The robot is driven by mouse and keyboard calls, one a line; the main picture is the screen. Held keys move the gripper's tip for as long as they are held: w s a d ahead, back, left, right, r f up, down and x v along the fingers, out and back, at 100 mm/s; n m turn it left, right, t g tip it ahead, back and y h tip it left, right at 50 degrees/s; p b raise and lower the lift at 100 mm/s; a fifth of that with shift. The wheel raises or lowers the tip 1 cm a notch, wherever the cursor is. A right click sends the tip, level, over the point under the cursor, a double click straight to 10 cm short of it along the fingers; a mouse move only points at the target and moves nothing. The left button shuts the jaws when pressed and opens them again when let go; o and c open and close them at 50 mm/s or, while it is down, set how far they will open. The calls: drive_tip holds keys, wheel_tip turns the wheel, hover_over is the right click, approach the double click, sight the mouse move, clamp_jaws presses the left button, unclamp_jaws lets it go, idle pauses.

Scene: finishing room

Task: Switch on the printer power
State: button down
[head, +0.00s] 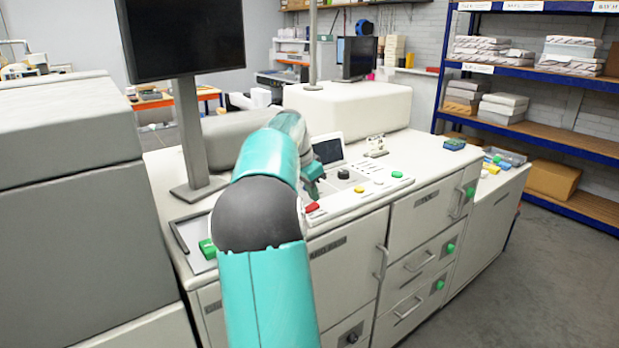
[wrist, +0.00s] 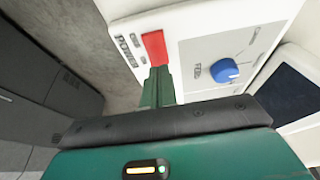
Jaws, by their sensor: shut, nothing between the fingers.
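The printer (head: 372,108) is a long off-white machine with a sloped control panel. A red rocker switch (wrist: 154,48) sits near the panel's edge beside the word POWER; the head view also shows the red switch (head: 312,207), just right of my arm. My gripper (wrist: 158,74) is shut and empty, with its green fingertips at the lower edge of the red switch. I cannot tell whether they touch it or which way it is set. In the head view my gripper (head: 314,188) is partly hidden by my arm.
A blue knob (wrist: 223,71) marked FEED lies right of the switch in the wrist view. A small screen (head: 328,150) and yellow and green buttons (head: 397,174) are on the panel. A monitor on a stand (head: 190,130) rises at left. Floor is clear at right.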

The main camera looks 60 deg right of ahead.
drive_tip(key=shift+d+f, duration=0.1)
drive_tip(key=shift+f, duration=0.45)
drive_tip(key=shift+d+f, duration=0.1)
drive_tip(key=shift+f, duration=0.2)
drive_tip(key=shift+w+a+r, duration=0.1)
drive_tip(key=shift+w+a, duration=0.25)
drive_tip(key=shift+a, duration=0.4)
drive_tip(key=shift+r, duration=0.1)
